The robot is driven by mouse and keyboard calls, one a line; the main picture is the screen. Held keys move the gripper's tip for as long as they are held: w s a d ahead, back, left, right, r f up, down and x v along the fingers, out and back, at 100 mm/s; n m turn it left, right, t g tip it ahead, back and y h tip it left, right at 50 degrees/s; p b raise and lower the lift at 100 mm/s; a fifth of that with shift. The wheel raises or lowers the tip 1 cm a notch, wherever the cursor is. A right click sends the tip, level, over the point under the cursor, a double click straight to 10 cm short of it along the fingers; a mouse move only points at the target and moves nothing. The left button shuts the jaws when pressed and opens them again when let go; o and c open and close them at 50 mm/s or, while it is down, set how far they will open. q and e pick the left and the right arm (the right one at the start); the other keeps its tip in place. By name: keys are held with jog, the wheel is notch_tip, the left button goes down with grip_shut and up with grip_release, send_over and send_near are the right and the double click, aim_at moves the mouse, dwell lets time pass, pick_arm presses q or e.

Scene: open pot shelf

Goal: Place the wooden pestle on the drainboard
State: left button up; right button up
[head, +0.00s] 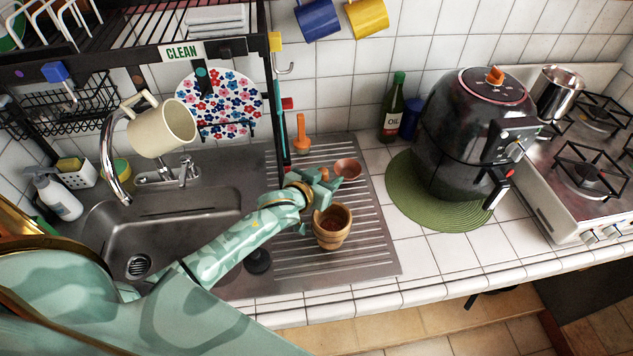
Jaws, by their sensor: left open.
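The wooden mortar (332,236) stands upright on the ribbed metal drainboard (365,245), right of the sink. A reddish-brown piece with a rounded end (348,168), which looks like the wooden pestle, shows just beyond my left gripper (325,182), over the drainboard's back part. My left gripper is open, reaching in from the left above the drainboard behind the mortar. Its fingers partly hide the pestle. I cannot tell whether they touch it, or whether the pestle rests on the drainboard. My right gripper is not in view.
The sink (185,235) with a tall tap lies left. A black rack (276,90) rises behind, with a cream mug (165,128). An orange-handled brush (300,135), an oil bottle (393,108) and an air fryer (470,130) on a green mat (420,205) stand nearby. The drainboard's front right is clear.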

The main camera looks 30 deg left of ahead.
pick_arm(q)
jog(key=p+v, duration=0.1)
jog(key=v, duration=1)
jog(key=shift+s+r+p, duration=0.15)
jog(key=shift+s+p, duration=0.15)
jog(key=shift+p, duration=0.1)
